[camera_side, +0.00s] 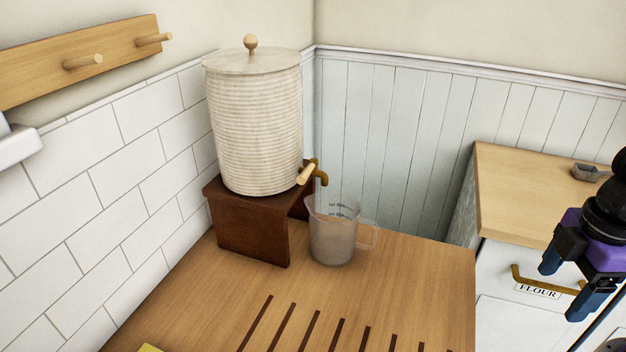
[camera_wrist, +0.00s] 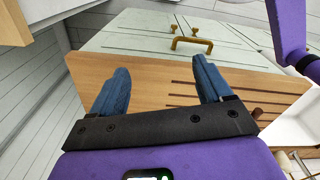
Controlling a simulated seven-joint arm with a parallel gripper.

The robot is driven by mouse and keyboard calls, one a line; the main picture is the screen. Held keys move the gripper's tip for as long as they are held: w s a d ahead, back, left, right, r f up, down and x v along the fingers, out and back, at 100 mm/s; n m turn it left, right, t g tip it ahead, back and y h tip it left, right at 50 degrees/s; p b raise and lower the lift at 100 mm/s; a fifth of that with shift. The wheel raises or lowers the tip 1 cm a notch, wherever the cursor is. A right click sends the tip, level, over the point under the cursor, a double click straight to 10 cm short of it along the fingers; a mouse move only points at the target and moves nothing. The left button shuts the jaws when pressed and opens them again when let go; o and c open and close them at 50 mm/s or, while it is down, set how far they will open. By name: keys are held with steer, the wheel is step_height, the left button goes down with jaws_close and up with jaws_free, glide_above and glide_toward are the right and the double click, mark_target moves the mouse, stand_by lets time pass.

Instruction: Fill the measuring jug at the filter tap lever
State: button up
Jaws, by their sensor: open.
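The clear measuring jug (camera_side: 333,232) stands upright on the wooden worktop, under or close to the brass tap spout (camera_side: 321,177). Its handle points right. The contents cannot be told for certain. The filter is a ribbed cream crock (camera_side: 255,130) with a lid, raised on a dark brown wooden stand (camera_side: 250,232). The tap has a wooden lever (camera_side: 306,173) at the crock's lower right. My gripper (camera_side: 563,285) is open and empty at the right edge, well away from the jug and tap. The wrist view shows its two blue fingers (camera_wrist: 160,92) apart, with neither jug nor tap visible.
The worktop (camera_side: 400,270) has dark drainage grooves (camera_side: 312,325) at the front and clear room right of the jug. A lower cabinet with a wooden top (camera_side: 530,185) and a FLOUR label (camera_side: 537,291) stands right.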

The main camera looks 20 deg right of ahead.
steer(key=c, duration=0.9)
step_height(320, 180, up, 23)
steer(key=m+t+h, duration=0.2)
steer(key=m+t, duration=0.2)
steer(key=m, duration=1.8)
glide_above(310, 166)
steer(key=s+a, duration=0.3)
steer(key=s, duration=0.5)
steer(key=x, duration=1.1)
steer(key=w+x, duration=0.1)
steer(key=x, duration=0.5)
steer(key=shift+d+f, duration=0.1)
steer(key=shift+d, duration=0.1)
